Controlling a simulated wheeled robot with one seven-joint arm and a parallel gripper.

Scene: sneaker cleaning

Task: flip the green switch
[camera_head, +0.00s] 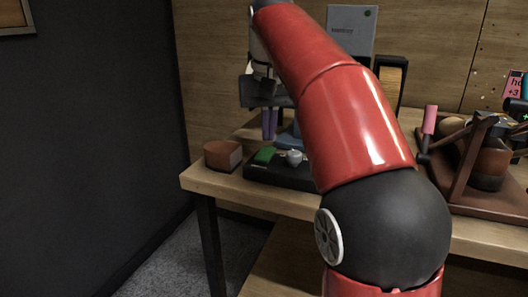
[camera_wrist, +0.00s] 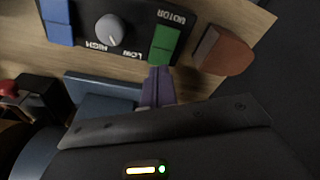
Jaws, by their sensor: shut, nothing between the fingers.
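The green switch (camera_wrist: 166,43) sits on a black control panel (camera_wrist: 138,17), beside the labels MOTOR, LOW and HIGH, in the wrist view. The green switch also shows in the head view (camera_head: 265,155), at the left of the panel. A grey knob (camera_wrist: 111,30) is on the same panel. My gripper (camera_wrist: 158,72) has its purple fingers together and empty. In the wrist view its tips appear right at the near edge of the green switch; I cannot tell whether they touch. In the head view my gripper (camera_head: 270,134) hangs above and behind the panel.
A brown block (camera_wrist: 224,51) lies close beside the switch, at the table's left end in the head view (camera_head: 222,155). A blue piece (camera_wrist: 57,20) is at the panel's other end. A wooden stand with a pink-handled tool (camera_head: 429,122) is at the right.

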